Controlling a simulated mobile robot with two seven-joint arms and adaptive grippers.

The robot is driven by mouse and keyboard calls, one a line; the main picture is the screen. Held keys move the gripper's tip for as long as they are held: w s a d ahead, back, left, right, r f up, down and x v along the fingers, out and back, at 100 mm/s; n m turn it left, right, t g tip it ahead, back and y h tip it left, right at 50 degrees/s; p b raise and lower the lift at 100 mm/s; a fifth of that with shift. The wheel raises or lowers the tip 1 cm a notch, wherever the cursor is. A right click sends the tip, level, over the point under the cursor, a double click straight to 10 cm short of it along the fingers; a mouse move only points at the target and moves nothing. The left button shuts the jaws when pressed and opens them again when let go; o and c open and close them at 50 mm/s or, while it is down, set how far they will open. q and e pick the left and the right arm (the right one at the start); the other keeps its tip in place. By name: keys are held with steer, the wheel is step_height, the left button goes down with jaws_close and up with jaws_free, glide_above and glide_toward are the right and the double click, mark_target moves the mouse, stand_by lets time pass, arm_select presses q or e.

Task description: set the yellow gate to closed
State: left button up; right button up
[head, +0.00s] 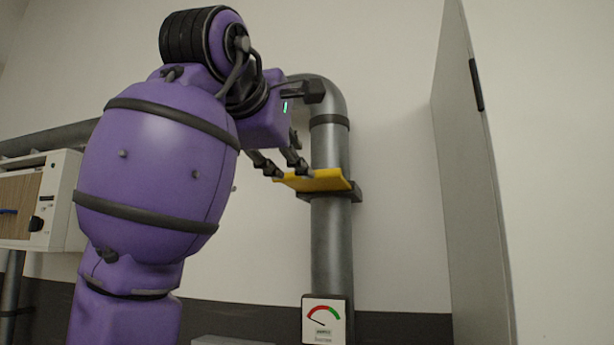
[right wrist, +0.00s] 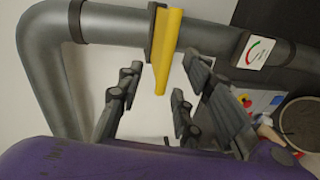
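The yellow gate (head: 318,181) is a flat plate in a dark collar on the vertical grey pipe (head: 332,245). Much of it sticks out of the pipe to the left, toward my gripper. In the right wrist view the gate (right wrist: 168,45) stands out of the pipe toward the camera. My right gripper (head: 285,170) is at the plate's outer end in the head view. Its fingers (right wrist: 162,82) are spread, with the gate's end between them in the picture. I cannot tell whether they touch it. My left gripper is not in view.
A gauge (head: 324,320) with a red and green arc is on the pipe below the gate. A tall grey panel (head: 470,190) stands to the right. A white box (head: 55,200) is at the left. A round container (right wrist: 300,122) shows at the wrist view's right.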

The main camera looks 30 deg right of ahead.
glide_toward(318, 185)
steer(key=w+d, duration=0.1)
steer(key=w+d+f, duration=0.1)
steer(key=shift+w+d+f+n, duration=0.15)
steer(key=shift+w+d+n, duration=0.05)
steer(key=shift+w+n, duration=0.1)
jaws_close()
stand_by(0.3)
